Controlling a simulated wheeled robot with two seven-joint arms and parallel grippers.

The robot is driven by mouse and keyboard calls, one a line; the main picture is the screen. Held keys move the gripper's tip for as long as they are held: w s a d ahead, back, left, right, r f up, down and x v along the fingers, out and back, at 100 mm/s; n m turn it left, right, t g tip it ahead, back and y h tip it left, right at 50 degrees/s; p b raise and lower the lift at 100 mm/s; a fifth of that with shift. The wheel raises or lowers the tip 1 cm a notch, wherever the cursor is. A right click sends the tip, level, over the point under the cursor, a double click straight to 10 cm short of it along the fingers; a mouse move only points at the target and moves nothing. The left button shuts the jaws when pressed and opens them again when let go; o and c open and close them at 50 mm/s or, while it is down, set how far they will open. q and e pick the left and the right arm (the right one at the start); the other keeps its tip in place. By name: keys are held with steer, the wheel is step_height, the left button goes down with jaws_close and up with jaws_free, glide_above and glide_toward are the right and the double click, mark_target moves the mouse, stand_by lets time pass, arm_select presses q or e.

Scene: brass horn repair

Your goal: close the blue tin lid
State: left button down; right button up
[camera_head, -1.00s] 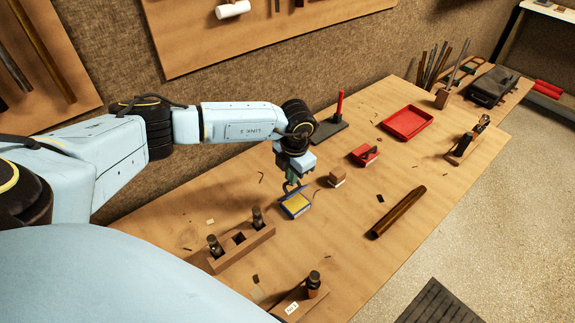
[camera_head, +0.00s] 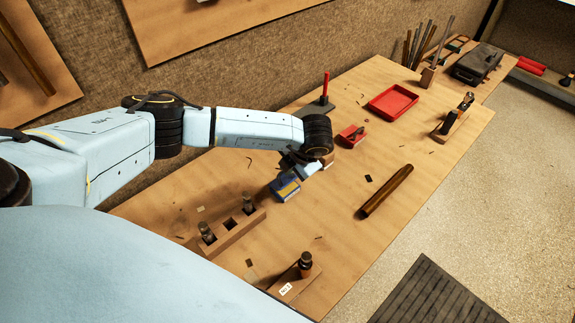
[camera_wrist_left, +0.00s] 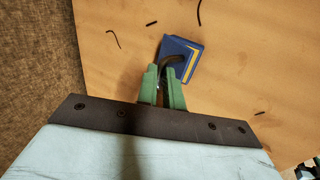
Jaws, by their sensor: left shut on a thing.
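The blue tin (camera_head: 288,197) sits on the bench below my left gripper (camera_head: 289,176). Its blue lid (camera_wrist_left: 175,47) covers most of the yellow inside in the left wrist view. A yellow strip (camera_wrist_left: 192,66) still shows along the right side, so the lid looks partly down; its exact angle is hard to tell. The green fingers of my left gripper (camera_wrist_left: 163,88) are shut on a dark curved handle (camera_wrist_left: 179,60) at the lid. The fingers hide part of the tin. My right gripper is not in view.
A wooden block with dark cylinders (camera_head: 229,233) stands nearer, left of the tin. A red box (camera_head: 351,136), red tray (camera_head: 393,102) and brown rod (camera_head: 386,192) lie farther right. The bench just right of the tin is clear.

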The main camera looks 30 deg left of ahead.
arm_select(q)
steer(key=c, duration=1.5)
jaws_free()
steer(key=v, duration=1.3)
steer(key=shift+d+r, duration=0.15)
steer(key=x, duration=1.3)
steer(key=shift+a, duration=0.25)
